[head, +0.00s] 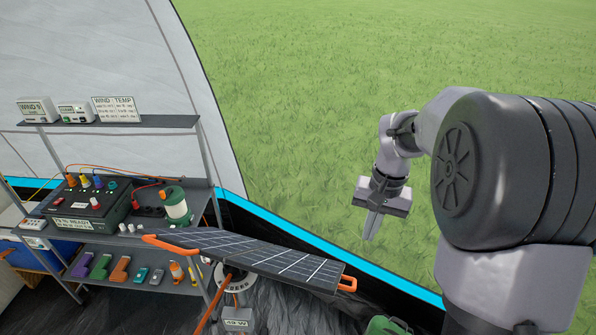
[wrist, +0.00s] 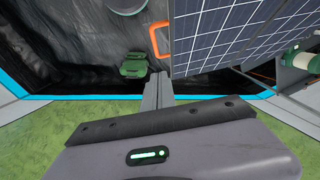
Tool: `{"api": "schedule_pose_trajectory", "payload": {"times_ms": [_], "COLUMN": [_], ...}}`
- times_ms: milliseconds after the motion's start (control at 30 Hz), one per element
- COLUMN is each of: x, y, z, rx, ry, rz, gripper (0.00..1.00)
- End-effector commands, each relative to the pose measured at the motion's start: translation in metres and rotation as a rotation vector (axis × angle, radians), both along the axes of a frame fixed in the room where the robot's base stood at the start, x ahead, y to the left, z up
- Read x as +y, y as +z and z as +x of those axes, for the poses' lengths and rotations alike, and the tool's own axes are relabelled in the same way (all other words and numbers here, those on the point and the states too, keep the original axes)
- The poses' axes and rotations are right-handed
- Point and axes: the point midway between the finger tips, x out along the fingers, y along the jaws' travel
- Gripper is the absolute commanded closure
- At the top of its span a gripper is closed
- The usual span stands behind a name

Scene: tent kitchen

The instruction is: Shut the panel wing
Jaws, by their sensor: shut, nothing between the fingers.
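A dark solar panel (head: 290,262) with white grid lines lies open and nearly flat on a stand in the head view. It has an orange handle (head: 347,284) at its right end and another orange handle (head: 170,245) at its left end. In the wrist view, the panel (wrist: 225,35) fills the upper right, with one orange handle (wrist: 159,38) on its left edge. My gripper (head: 371,228) points down, shut and empty, above and to the right of the panel's right end. Its closed fingers (wrist: 158,92) are apart from the panel and handle.
The panel's stand has a round dial (head: 238,282) and a label (head: 236,322). A metal shelf (head: 140,122) with devices, a black box (head: 90,205) and a green-white lantern (head: 176,207) stands left. A green object (wrist: 133,65) lies on the floor. Grass beyond the tent wall is clear.

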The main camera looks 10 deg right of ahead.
Motion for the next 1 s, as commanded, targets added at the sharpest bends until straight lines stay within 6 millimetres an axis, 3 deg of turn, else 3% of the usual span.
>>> {"api": "schedule_pose_trajectory", "payload": {"times_ms": [133, 633, 1000], "x": [-0.019, -0.01, 0.01], "y": [-0.009, -0.112, -0.137], "z": [0.007, 0.005, -0.015], "rx": [0.047, 0.047, 0.044], "ry": [-0.013, -0.01, -0.011], "rz": [0.008, 0.008, 0.007], "gripper": [1.0, 1.0, 1.0]}}
